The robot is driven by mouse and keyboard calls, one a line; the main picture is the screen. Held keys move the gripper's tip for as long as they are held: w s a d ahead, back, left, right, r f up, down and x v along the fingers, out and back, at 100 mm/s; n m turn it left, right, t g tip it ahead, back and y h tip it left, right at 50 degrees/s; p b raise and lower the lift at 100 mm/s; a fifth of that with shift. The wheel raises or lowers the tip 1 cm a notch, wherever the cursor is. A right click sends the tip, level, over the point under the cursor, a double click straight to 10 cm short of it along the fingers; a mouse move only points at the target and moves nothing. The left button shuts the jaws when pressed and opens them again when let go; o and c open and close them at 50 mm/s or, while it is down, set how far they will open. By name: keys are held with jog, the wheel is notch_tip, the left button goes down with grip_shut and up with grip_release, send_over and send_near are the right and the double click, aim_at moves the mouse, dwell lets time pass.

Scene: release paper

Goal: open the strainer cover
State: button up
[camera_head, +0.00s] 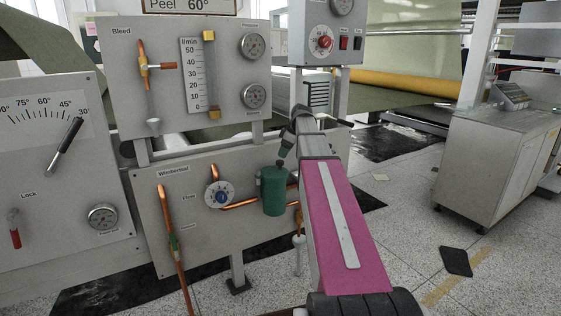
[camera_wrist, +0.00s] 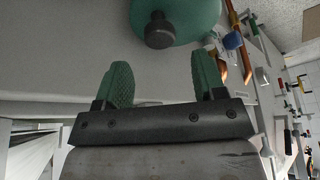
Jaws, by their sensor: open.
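The strainer is a green cylinder (camera_head: 274,193) on the lower grey panel, joined to copper piping. Its top shows in the wrist view as a round green cover (camera_wrist: 196,25) with a dark knob (camera_wrist: 158,31) on it. The top edge of that view cuts the cover off. My gripper (camera_head: 283,155) is above the strainer in the head view, small and partly merged with it. In the wrist view my gripper (camera_wrist: 163,80) has its two green fingers apart, with nothing between them. The knob lies beyond the fingertips, roughly in line with the gap.
A flow dial (camera_head: 219,195) and copper pipes (camera_head: 171,240) are on the panel left of the strainer. An upper panel (camera_head: 139,95) with gauges stands above. A grey cabinet (camera_head: 490,165) is at the right. The floor between is mostly open.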

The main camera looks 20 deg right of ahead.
aim_at(280, 161)
jog(key=shift+x, duration=2.65)
jog(key=shift+c, duration=0.3)
